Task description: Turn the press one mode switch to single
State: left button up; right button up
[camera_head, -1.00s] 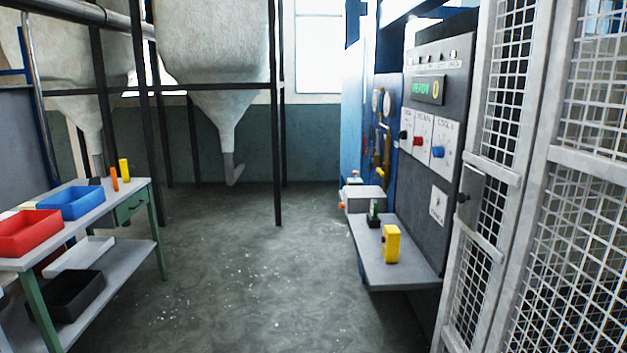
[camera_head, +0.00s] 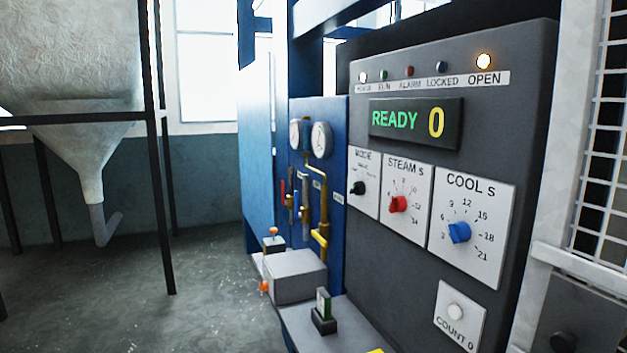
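The press control panel (camera_head: 400,270) stands at the right, a dark grey face seen at an angle. Its mode switch (camera_head: 359,188) is a small black knob on a white plate marked MODE, left of the red STEAM knob (camera_head: 398,204) and the blue COOL knob (camera_head: 459,232). The mode plate's position labels are too small to read, so the knob's setting is unclear. The display (camera_head: 416,122) reads READY 0. The OPEN lamp (camera_head: 484,62) is lit. Neither of my grippers is in view.
A grey shelf (camera_head: 345,325) juts out below the panel, with a grey box (camera_head: 297,277) and a small green-and-black item (camera_head: 323,312). Mesh guarding (camera_head: 605,150) stands at the right. Gauges and yellow pipes (camera_head: 322,205) are left of the panel.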

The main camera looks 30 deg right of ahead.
aim_at(358, 188)
jog(key=i+z, duration=0.1)
jog(key=i, duration=0.4)
jog(key=i+j+z, duration=0.1)
jog(key=i, duration=0.45)
jog(key=i+j+z, duration=0.1)
jog(key=i, duration=0.4)
jog(key=i+j+z, duration=0.1)
jog(key=i, duration=0.45)
jog(key=j, duration=0.1)
